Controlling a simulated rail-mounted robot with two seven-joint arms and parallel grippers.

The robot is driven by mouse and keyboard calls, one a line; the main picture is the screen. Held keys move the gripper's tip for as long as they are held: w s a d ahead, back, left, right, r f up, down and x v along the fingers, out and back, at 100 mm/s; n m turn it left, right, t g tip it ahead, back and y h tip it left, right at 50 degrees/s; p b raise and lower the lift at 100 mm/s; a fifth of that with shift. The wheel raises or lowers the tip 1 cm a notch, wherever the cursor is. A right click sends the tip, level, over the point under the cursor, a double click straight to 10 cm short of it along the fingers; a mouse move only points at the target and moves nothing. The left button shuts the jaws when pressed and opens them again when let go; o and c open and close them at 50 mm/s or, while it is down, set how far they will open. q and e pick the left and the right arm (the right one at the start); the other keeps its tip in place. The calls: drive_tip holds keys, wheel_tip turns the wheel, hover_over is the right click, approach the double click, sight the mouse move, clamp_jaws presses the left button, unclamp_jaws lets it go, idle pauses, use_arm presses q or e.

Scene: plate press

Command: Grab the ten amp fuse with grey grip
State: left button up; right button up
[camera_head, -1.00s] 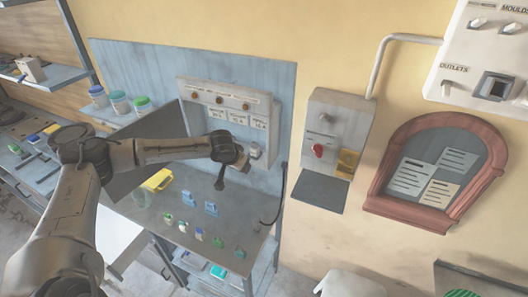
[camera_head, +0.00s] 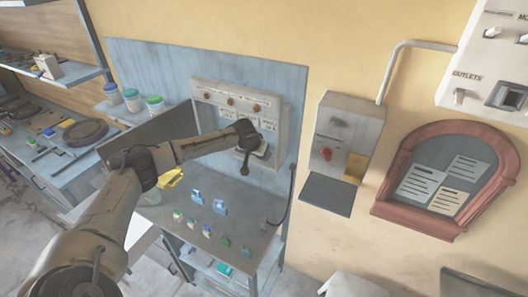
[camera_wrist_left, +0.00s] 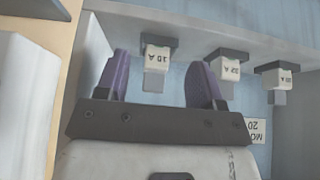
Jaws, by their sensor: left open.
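The ten amp fuse (camera_wrist_left: 155,62), a pale block marked 10 A with a grey grip end, shows in the left wrist view under the edge of the panel. My left gripper (camera_wrist_left: 162,80) is open, its two purple fingers on either side of this fuse with gaps visible to both. Depth between fingers and fuse is hard to tell. In the head view my left gripper (camera_head: 249,158) is at the lower right of the wall panel (camera_head: 210,98), and my arm hides the panel's lower part. My right gripper is not in view.
Two similar labelled fuses (camera_wrist_left: 230,70) (camera_wrist_left: 277,80) hang beside the ten amp one, the nearer close to the right finger. Below, several small coloured pieces (camera_head: 206,230) lie on the grey bench (camera_head: 250,200). A switch box (camera_head: 345,140) is to the right.

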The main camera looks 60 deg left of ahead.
use_arm(q)
drive_tip(key=w+a, duration=0.1)
drive_tip(key=w, duration=0.1)
drive_tip(key=w+a, duration=0.1)
drive_tip(key=w, duration=0.1)
drive_tip(key=shift+a+p, duration=0.1)
drive_tip(key=shift+p, duration=0.3)
drive_tip(key=shift+w+a+f, duration=0.15)
drive_tip(key=shift+a+f, duration=0.05)
drive_tip(key=shift+f, duration=0.35)
drive_tip(key=shift+c, duration=0.2)
drive_tip(key=c, duration=1)
drive_tip(key=shift+o, duration=0.2)
drive_tip(key=shift+r, duration=0.15)
